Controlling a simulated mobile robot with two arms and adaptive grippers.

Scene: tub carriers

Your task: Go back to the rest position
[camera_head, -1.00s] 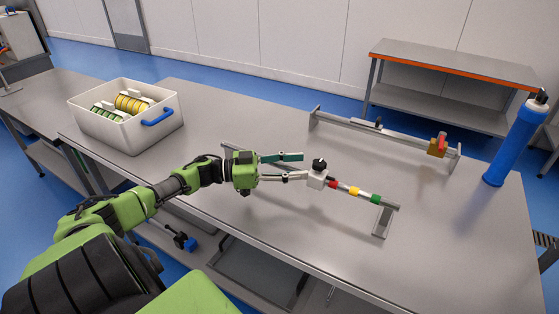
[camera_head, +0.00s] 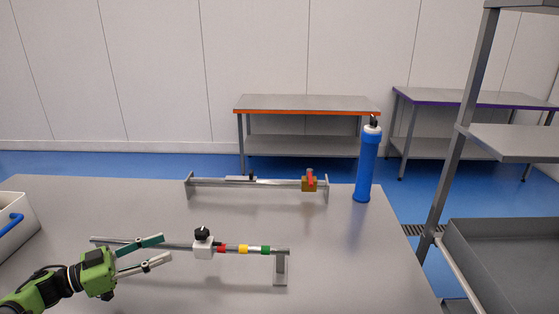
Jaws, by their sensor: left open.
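My left gripper (camera_head: 156,250) is at the lower left of the head view, on the end of the green arm. Its two fingers are spread and nothing is between them. It is beside the near rail (camera_head: 140,243), left of the white block with a black knob (camera_head: 203,243). The right gripper does not show.
The near rail carries red, yellow and green bands (camera_head: 243,249). A blue cylinder (camera_head: 367,165) stands at the right. A white tub (camera_head: 15,228) is at the left edge. A shelf rack (camera_head: 455,150) stands right of the table.

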